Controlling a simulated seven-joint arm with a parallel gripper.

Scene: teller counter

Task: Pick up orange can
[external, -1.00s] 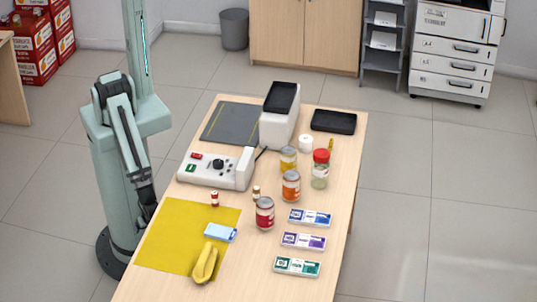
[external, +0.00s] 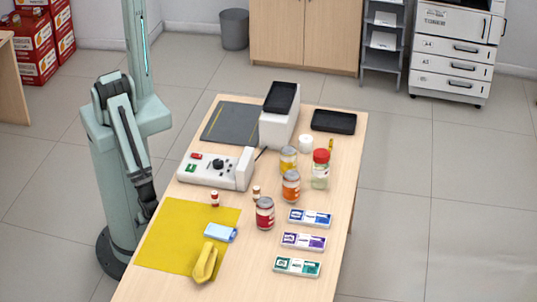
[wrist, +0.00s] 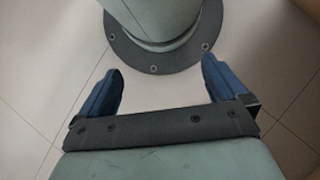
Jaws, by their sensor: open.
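The orange can (external: 291,186) stands upright on the wooden counter in the external view, right of centre. A yellow-labelled can (external: 288,160) stands just behind it, a red can (external: 265,213) in front and to the left, and a red-lidded jar (external: 320,168) to its right and behind. My gripper (wrist: 160,88) is open and empty in the wrist view, its two blue fingers wide apart above the floor and my base. In the external view my arm hangs folded left of the counter, well away from the can, and the fingers are hard to make out there.
A white device (external: 215,168), small bottles and several flat boxes (external: 303,241) share the counter. A white terminal (external: 278,125) stands behind the cans. Bare counter lies in front of the red can.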

